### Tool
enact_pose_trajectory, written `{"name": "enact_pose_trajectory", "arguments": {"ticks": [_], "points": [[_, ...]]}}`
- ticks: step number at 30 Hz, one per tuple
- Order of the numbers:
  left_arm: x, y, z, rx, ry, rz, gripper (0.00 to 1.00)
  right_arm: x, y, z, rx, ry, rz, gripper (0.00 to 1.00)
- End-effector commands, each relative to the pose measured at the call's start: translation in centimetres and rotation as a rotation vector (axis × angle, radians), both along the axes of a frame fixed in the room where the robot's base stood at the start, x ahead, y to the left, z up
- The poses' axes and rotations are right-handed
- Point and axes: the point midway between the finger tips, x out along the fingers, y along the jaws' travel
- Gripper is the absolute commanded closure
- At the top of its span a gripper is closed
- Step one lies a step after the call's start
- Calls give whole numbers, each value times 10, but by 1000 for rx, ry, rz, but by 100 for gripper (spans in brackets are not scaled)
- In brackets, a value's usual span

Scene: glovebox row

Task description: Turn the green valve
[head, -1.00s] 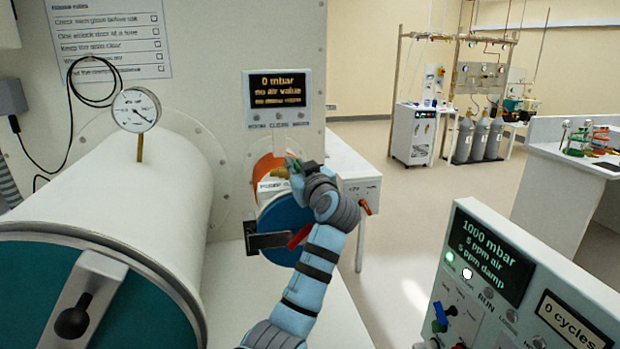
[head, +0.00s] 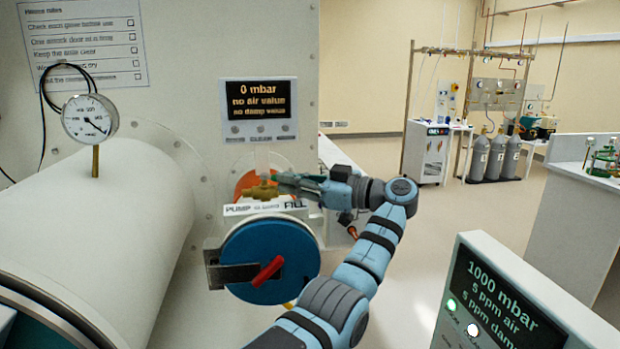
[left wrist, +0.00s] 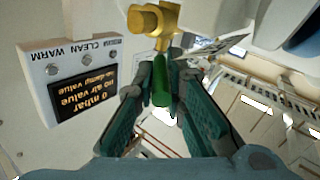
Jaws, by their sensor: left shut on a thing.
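The green valve shows in the left wrist view as a green handle (left wrist: 161,88) on a brass body (left wrist: 156,22). In the head view the brass body (head: 262,190) sits above a plate marked PUMP and FILL, under the small display. My left gripper (head: 286,182) reaches it from the right. It is shut on the green handle, with a teal finger on each side, as the left wrist view (left wrist: 161,95) shows. The fingers mostly hide the handle in the head view. My right gripper is in neither view.
A blue round door (head: 262,248) with a red handle (head: 267,270) is just below the valve. The dark display (head: 259,101) reading 0 mbar is above. A large white cylinder (head: 90,225) with a gauge (head: 90,118) stands left. A control panel (head: 500,295) is at lower right.

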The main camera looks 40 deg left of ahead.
Motion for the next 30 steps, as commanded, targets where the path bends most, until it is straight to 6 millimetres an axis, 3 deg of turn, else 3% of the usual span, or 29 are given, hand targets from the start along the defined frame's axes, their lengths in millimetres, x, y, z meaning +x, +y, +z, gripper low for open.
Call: {"name": "enact_pose_trajectory", "arguments": {"ticks": [7, 21, 22, 25, 30], "points": [[-12, 9, 1, 0, 1, 83, 100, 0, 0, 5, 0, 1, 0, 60], [-13, 10, 1, 1, -1, 96, 100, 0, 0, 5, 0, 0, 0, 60], [-13, 10, 1, 1, -1, 96, 84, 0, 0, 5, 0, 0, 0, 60], [-13, 10, 1, 1, -1, 96, 68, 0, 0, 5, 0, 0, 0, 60], [-12, 10, 0, 0, 0, 95, 68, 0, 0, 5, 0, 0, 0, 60]]}}
